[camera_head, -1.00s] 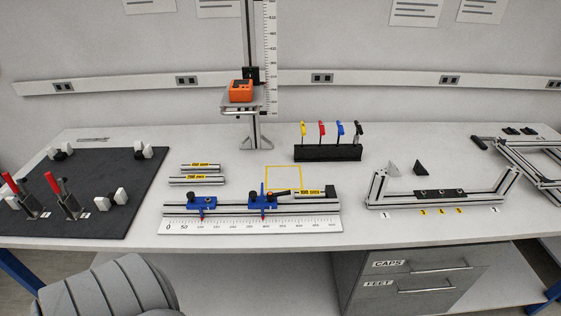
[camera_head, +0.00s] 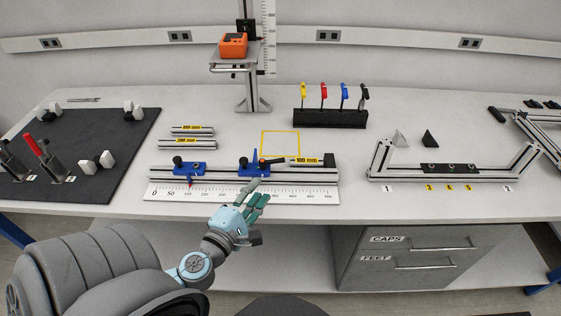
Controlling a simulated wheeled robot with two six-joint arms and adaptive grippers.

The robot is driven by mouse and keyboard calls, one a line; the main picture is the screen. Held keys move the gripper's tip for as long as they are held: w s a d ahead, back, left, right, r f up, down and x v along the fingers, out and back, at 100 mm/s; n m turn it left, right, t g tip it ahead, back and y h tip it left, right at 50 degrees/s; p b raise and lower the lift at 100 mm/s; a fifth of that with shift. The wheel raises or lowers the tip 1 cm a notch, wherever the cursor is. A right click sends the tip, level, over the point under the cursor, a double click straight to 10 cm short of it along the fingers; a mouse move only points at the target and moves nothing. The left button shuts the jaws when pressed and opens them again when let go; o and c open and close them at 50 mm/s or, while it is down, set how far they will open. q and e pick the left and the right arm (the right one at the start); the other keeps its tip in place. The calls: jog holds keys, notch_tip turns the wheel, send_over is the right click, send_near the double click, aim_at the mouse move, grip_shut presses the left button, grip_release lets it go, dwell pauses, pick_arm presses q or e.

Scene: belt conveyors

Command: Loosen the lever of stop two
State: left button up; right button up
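Two blue stops sit on an aluminium rail (camera_head: 215,175) behind a white ruler (camera_head: 300,195). The left stop (camera_head: 190,169) has a black knob on top and a red pointer below. An aluminium bar with a yellow label (camera_head: 304,161) lies right of this stop on the rail. My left gripper (camera_head: 264,189) is in front of the right stop, over the ruler's front edge, apart from the lever. Its fingers look spread and empty. My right gripper is out of view.
Two labelled bars (camera_head: 188,144) lie behind the rail. A dark mat (camera_head: 90,135) with red-handled clamps is at left. A black rack (camera_head: 330,118) with coloured-handled tools stands behind, and an aluminium frame (camera_head: 450,172) is at right. A yellow outline (camera_head: 299,143) marks clear tabletop.

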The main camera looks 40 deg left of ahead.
aim_at(279, 162)
pick_arm(q)
jog(key=p+x, duration=0.1)
jog(key=x, duration=1.3)
jog(key=shift+c, duration=0.2)
grip_shut()
